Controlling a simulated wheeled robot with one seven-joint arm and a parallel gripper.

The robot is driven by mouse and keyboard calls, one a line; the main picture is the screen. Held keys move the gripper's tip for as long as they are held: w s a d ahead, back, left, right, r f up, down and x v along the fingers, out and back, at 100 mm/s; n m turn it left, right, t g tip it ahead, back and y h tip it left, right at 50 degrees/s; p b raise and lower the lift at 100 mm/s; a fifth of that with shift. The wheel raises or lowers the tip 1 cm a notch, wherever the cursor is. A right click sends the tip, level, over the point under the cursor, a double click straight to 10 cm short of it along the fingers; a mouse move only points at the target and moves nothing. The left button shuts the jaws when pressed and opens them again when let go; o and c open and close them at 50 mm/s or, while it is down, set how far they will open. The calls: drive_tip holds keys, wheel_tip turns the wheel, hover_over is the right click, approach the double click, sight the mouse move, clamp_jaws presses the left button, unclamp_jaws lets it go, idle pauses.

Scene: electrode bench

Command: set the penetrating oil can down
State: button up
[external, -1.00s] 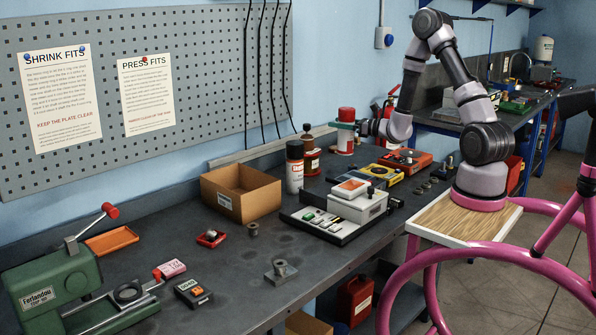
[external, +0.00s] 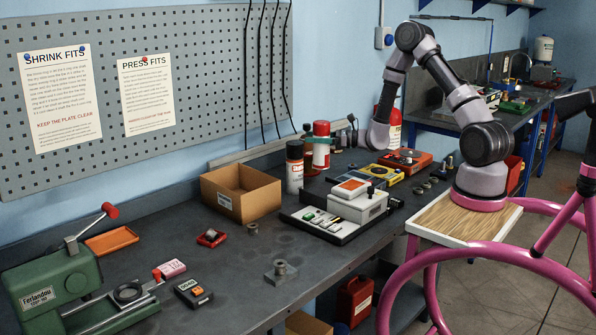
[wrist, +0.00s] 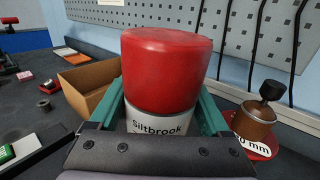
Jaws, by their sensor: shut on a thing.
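The spray can with a red cap and white label (external: 321,155), which I take to be the penetrating oil can, is upright in my gripper (external: 321,139). In the wrist view the can (wrist: 165,75) fills the middle, label reading "Siltbrook", with the green fingers of my gripper (wrist: 162,100) shut on either side. It is at the back of the bench. Whether its base touches the bench cannot be told.
A similar can (external: 295,170) stands just left of the held one. A brown pot with a black knob (wrist: 254,122) is close on the right in the wrist view. A cardboard box (external: 240,193) is further left. The bench front left of centre has free room.

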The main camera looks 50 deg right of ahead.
sight(314, 162)
wheel_tip(314, 162, down, 10)
drive_tip(key=shift+r, duration=0.1)
idle(0.4)
drive_tip(key=o, duration=1.6)
drive_tip(key=shift+f, duration=0.2)
drive_tip(key=shift+c, duration=0.2)
drive_tip(key=shift+r, duration=0.1)
